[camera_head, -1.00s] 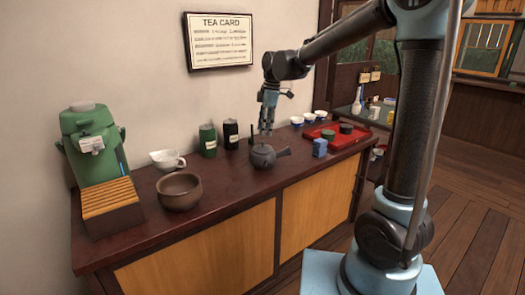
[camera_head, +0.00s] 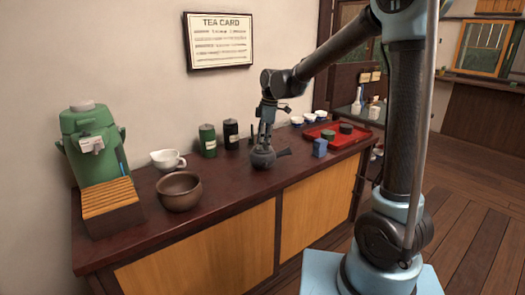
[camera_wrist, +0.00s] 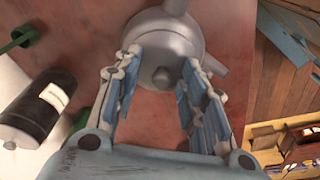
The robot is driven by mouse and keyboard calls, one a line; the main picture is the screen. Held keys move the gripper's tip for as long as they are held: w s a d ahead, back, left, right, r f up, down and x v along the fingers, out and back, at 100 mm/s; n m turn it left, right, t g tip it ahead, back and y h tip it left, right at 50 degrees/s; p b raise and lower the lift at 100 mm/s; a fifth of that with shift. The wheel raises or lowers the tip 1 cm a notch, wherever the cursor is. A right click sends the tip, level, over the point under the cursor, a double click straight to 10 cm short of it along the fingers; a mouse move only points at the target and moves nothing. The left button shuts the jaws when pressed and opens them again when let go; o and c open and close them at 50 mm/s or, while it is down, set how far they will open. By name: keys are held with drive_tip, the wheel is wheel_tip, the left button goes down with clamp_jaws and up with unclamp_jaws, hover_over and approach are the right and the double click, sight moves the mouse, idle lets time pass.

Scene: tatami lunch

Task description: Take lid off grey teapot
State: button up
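The grey teapot (camera_head: 263,160) stands on the dark counter, its side handle pointing right in the head view. In the wrist view, the teapot (camera_wrist: 168,22) is seen from above, with the round knob of its lid (camera_wrist: 163,77) between my fingers. The lid appears seated on the pot. My gripper (camera_head: 265,141) points down right over the teapot. In the wrist view, my gripper (camera_wrist: 161,62) is open, one finger on each side of the knob with gaps between. Contact with the lid's rim cannot be told.
A black canister (camera_head: 231,134) and a green canister (camera_head: 208,140) stand behind-left. A brown bowl (camera_head: 179,192), white cup (camera_head: 168,160) and green dispenser (camera_head: 92,145) stand left. The counter's front is clear.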

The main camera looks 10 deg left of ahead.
clamp_jaws()
